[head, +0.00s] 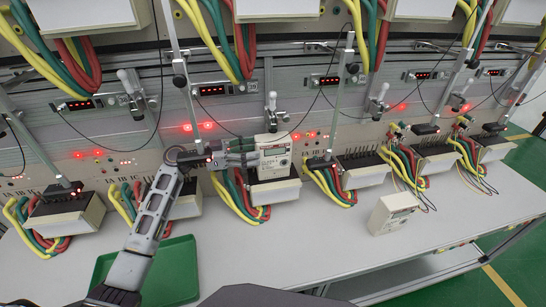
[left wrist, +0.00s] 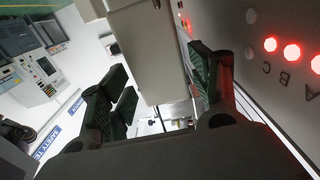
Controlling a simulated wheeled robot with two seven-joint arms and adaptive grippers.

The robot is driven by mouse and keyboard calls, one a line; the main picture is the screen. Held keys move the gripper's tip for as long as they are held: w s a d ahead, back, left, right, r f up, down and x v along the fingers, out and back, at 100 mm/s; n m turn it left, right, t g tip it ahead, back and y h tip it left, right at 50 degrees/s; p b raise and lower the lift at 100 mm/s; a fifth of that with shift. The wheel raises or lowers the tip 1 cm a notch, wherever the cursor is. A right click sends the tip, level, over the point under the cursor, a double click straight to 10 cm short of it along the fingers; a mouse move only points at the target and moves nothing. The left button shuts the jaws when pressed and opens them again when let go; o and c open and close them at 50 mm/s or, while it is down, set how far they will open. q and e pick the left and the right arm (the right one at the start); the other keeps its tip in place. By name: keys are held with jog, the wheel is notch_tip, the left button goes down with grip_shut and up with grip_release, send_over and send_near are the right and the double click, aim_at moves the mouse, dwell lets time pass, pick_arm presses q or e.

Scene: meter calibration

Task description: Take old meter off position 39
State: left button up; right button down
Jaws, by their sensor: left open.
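A cream meter (head: 273,155) stands upright at the middle position of the bench, just above the terminal block (head: 275,189) with its colored wires. Whether it is fully seated on the block I cannot tell. My left gripper (head: 248,153) reaches it from the left side. In the left wrist view my left gripper (left wrist: 163,80) is open, with one finger on each side of the pale meter body (left wrist: 150,48). A gap shows by the left finger; contact at the right finger is unclear. My right gripper is not in view.
Another cream meter (head: 392,215) lies on the white table at the right. A green tray (head: 178,287) is at the front left, partly behind my left arm. Neighboring terminal blocks (head: 363,172), vertical rods and clamps (head: 272,103) stand close by.

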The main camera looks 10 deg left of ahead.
aim_at(266, 148)
pick_arm(q)
jog(key=shift+d, duration=0.1)
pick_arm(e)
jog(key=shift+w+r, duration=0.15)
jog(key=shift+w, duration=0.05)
pick_arm(q)
jog(key=x, duration=0.4)
jog(key=shift+r, duration=0.1)
jog(key=shift+w+d, duration=0.1)
jog(key=shift+d, duration=0.35)
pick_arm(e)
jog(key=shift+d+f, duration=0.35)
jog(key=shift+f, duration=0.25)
pick_arm(q)
jog(key=shift+c, duration=0.2)
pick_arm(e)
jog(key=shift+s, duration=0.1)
pick_arm(q)
jog(key=c, duration=1.1)
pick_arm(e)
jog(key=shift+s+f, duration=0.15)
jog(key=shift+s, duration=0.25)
